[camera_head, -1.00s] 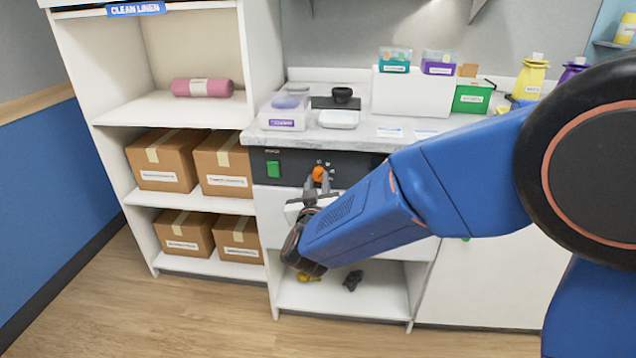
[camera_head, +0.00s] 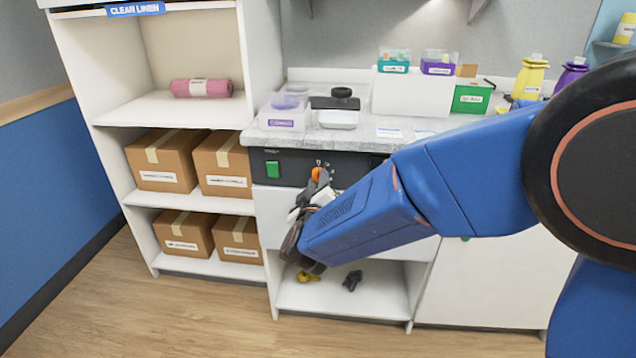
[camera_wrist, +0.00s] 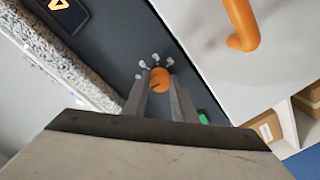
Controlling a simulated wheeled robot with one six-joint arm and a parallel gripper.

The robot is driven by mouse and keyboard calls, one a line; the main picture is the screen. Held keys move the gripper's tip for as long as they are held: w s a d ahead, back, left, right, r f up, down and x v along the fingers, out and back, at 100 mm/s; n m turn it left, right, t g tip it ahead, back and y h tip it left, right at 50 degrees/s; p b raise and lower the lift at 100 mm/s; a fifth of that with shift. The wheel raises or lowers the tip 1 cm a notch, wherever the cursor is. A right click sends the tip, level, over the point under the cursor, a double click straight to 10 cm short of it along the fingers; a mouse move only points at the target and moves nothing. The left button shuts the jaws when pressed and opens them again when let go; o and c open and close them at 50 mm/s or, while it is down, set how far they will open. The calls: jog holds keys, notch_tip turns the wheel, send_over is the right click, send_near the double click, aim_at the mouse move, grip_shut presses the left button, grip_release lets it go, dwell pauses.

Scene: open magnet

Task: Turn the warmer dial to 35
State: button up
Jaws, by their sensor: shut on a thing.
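The orange warmer dial (camera_head: 316,174) sits on the dark control panel (camera_head: 345,167) below the counter. In the wrist view the dial (camera_wrist: 160,79) shows between the two grey fingers of my gripper (camera_wrist: 163,90), with small pale marks around its far side. A dark line shows on the dial's face. The numbers on the marks are too small to read. My gripper (camera_head: 318,184) is shut on the dial, and its tips hide part of it in the head view.
A green switch (camera_head: 273,169) is left of the dial. An orange handle (camera_wrist: 242,25) stands out from the white front near my gripper. Above, the counter holds a small scale (camera_head: 338,117) and bins. A shelf with boxes (camera_head: 166,160) stands at left.

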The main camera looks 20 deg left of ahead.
jog(key=shift+n, duration=1)
jog(key=o, duration=1)
jog(key=shift+o, duration=0.2)
jog(key=shift+s, duration=0.1)
jog(key=v, duration=1.7)
jog(key=shift+s+r, duration=0.2)
